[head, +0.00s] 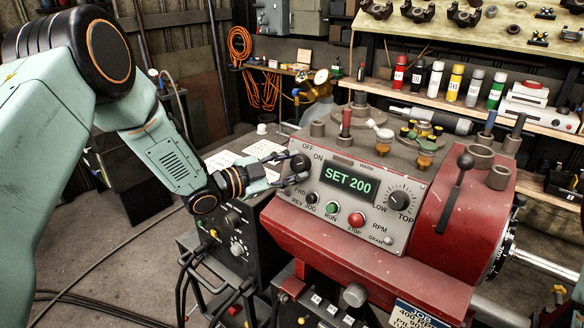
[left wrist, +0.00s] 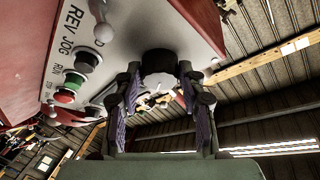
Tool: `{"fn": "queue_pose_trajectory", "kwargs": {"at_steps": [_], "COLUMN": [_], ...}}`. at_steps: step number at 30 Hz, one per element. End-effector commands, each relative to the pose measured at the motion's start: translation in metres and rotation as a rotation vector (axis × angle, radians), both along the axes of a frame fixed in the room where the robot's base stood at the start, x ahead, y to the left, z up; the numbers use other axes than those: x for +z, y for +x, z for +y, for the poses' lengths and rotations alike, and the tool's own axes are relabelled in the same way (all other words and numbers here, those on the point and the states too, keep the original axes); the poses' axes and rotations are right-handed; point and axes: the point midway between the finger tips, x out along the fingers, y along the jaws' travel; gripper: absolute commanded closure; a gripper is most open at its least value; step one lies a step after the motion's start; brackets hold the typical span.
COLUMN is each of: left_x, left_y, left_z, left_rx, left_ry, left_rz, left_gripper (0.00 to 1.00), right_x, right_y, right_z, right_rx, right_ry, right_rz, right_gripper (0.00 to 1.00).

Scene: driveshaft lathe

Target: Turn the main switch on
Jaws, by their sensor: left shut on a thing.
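The main switch is a dark round knob (head: 300,162) beside the OFF and ON labels, at the upper left of the lathe's grey control panel (head: 384,239). My left gripper (head: 291,168) reaches it from the left, with one finger above and one below the knob. In the left wrist view, the dark knob (left wrist: 158,60) sits between the two purple-padded fingers of the left gripper (left wrist: 158,78), which are shut on it. Which way the knob points cannot be told. The panel display (head: 349,183) is lit and reads SET 200. My right gripper is not in view.
A speed dial (head: 400,200) is at right. Tools crowd the lathe top. A black control box (head: 238,235) stands under my left wrist.

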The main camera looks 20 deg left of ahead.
Motion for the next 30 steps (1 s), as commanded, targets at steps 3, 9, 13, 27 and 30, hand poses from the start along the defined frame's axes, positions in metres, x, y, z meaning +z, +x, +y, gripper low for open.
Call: {"fn": "queue_pose_trajectory", "kwargs": {"at_steps": [3, 9, 13, 27, 30], "left_x": [0.0016, 0.0013, 0.0012, 0.0008, 0.0007], "left_y": [0.0002, 0.0002, 0.0001, 0.0002, 0.0002], "left_z": [0.0006, 0.0005, 0.0005, 0.0003, 0.0003], "left_rx": [-0.012, -0.02, -0.021, -0.021, -0.021], "left_ry": [0.023, 0.042, 0.045, 0.044, 0.044], "left_rz": [-0.013, -0.018, -0.019, -0.017, -0.017], "left_gripper": [0.91, 0.91, 0.91, 0.39, 0.37], "right_x": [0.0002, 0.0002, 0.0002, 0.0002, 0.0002], "right_y": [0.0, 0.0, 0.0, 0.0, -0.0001], "right_z": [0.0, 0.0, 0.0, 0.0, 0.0], "right_rx": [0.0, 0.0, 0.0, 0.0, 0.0], "right_ry": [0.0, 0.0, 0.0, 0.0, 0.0], "right_rz": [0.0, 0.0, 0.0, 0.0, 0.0], "right_gripper": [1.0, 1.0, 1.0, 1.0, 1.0]}}
